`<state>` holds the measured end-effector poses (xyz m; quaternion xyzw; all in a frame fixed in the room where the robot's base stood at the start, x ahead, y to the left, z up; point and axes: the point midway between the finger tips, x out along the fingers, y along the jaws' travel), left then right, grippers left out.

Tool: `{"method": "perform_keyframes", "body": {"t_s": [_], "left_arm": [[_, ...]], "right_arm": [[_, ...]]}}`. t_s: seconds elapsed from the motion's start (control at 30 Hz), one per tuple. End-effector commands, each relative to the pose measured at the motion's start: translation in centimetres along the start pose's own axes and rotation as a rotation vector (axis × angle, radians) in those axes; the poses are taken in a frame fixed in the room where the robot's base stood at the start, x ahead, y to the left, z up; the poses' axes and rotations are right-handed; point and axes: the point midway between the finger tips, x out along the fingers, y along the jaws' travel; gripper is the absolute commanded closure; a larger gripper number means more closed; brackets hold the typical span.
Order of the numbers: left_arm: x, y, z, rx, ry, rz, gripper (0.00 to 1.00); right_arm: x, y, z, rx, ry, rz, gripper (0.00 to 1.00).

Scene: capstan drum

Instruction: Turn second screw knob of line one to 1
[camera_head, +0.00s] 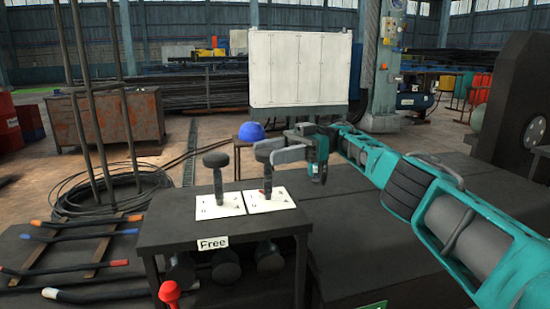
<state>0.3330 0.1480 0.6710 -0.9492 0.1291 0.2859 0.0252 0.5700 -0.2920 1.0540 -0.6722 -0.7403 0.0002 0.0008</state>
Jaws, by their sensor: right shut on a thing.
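Two dark screw knobs stand upright on a dark table (165,232), each on its own white marked plate. The left knob (216,160) stands on the left plate (220,207) and nothing touches it. The right knob (266,145), second in the row, stands on the right plate (281,205). My right gripper (272,154) reaches in from the right and is shut on this right knob near its top. Its fingers partly hide the knob's head. The plate marks are too small to read surely. My left gripper is not in view.
A "Free" label (213,243) is on the table's front edge. A red ball-topped handle (170,292) is at the front. Bent bars (75,295) with coloured ends lie at left. A blue helmet (251,131) is behind the knobs. A dark surface (365,235) lies under my right arm.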

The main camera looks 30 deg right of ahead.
Motion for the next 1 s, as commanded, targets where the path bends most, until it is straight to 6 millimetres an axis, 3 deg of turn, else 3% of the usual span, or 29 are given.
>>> {"method": "perform_keyframes", "body": {"t_s": [0.57, 0.6, 0.8, 1.0], "left_arm": [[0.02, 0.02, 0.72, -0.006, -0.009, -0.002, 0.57], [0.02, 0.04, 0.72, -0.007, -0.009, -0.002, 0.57], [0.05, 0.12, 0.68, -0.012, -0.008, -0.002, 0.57], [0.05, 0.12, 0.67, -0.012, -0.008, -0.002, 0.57]], "right_arm": [[0.18, -0.01, -0.03, -0.001, 0.0, -0.013, 0.76], [0.18, -0.01, -0.02, -0.001, 0.0, -0.013, 0.41], [0.11, 0.0, -0.01, -0.001, 0.0, -0.01, 0.23], [0.06, 0.0, -0.01, -0.001, 0.0, -0.009, 0.23]]}}
